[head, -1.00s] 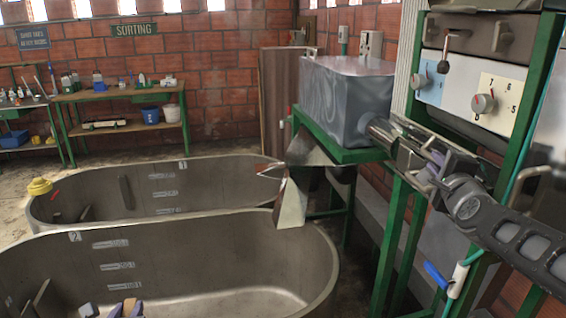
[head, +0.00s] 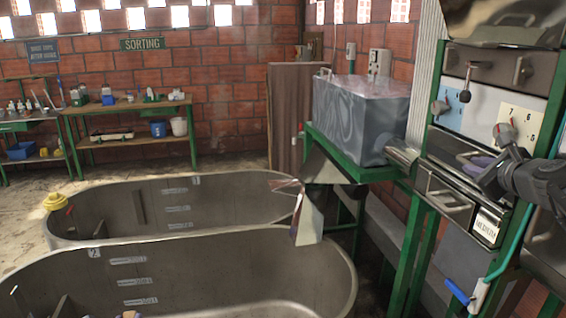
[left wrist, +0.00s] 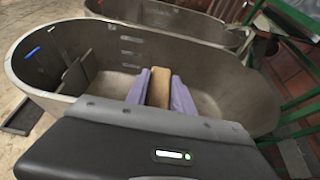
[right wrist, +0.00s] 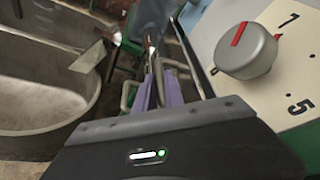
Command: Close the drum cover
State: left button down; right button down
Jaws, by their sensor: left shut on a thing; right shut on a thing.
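My right gripper (head: 472,160) is at the front of the green-framed machine (head: 486,110), just below its dial panel. In the right wrist view its purple fingers (right wrist: 155,80) are close together on a thin metal part, mostly hidden by the fingers. A curved shiny metal panel (head: 500,22) is tilted at the top of the machine; I cannot tell whether this is the drum cover. My left gripper (left wrist: 159,80) is shut on a tan block (left wrist: 159,88) over the near tank (left wrist: 215,60).
A red-marked knob (right wrist: 246,50) is close beside the right fingers. A handle (head: 449,200) and a "MEDIUM" plate (head: 486,224) are below. A grey box (head: 360,115) stands on a green stand. Another tank (head: 140,205) lies behind the near one.

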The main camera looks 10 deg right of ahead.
jog(key=shift+f, duration=0.1)
jog(key=c, duration=1.7)
grip_release()
jog(key=shift+d, duration=0.1)
jog(key=shift+s, duration=0.1)
jog(key=shift+s+r, duration=0.2)
jog(key=shift+s, duration=0.1)
jog(key=v, duration=1.1)
jog(key=shift+a+f+b, duration=0.15)
jog(key=shift+a+b, duration=0.05)
jog(key=shift+b, duration=0.1)
